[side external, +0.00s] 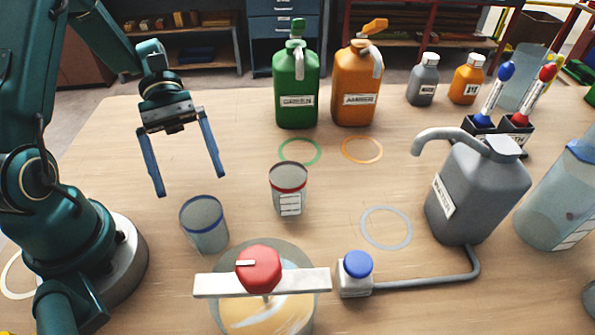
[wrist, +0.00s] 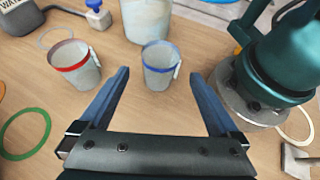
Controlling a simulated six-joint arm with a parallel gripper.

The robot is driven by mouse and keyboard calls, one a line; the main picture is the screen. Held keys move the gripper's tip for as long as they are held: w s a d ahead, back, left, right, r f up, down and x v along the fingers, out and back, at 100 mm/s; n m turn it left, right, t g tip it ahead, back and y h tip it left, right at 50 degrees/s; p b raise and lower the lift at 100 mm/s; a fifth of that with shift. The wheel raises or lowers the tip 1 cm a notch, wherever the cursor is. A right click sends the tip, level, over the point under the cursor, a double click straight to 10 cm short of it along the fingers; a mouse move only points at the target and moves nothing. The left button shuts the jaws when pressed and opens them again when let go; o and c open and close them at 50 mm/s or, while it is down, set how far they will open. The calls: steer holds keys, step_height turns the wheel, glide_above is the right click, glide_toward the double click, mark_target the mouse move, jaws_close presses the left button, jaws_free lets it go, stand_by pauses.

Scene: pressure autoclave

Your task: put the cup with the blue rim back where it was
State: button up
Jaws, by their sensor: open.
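The cup with the blue rim (side external: 205,226) stands upright on the table, left of the cup with the red rim (side external: 289,188). In the wrist view the blue-rimmed cup (wrist: 160,66) is ahead of my fingertips, roughly between their lines, and the red-rimmed cup (wrist: 75,64) is to its left. My gripper (side external: 190,187) is open and empty, above the table and behind the blue-rimmed cup, apart from it. Its two fingers also show in the wrist view (wrist: 160,75). Both cups carry a white label. The blue-rimmed cup's contents are hard to tell.
The autoclave vessel (side external: 240,322) with a white bar and red knob (side external: 260,268) stands close in front of the cups. Green (side external: 300,151), amber (side external: 362,149) and grey (side external: 386,228) rings mark the table. A green jug (side external: 296,85), an orange jug (side external: 357,85) and a grey water jug (side external: 480,190) stand around.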

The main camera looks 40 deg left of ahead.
step_height(320, 180, up, 9)
steer(key=s+d+m+t+y, duration=0.1)
steer(key=s+m+t+y, duration=0.1)
steer(key=m+t+y, duration=0.8)
steer(key=m+y, duration=0.1)
steer(key=m, duration=0.2)
steer(key=shift+d+m, duration=0.3)
steer(key=shift+d, duration=0.1)
stand_by(0.8)
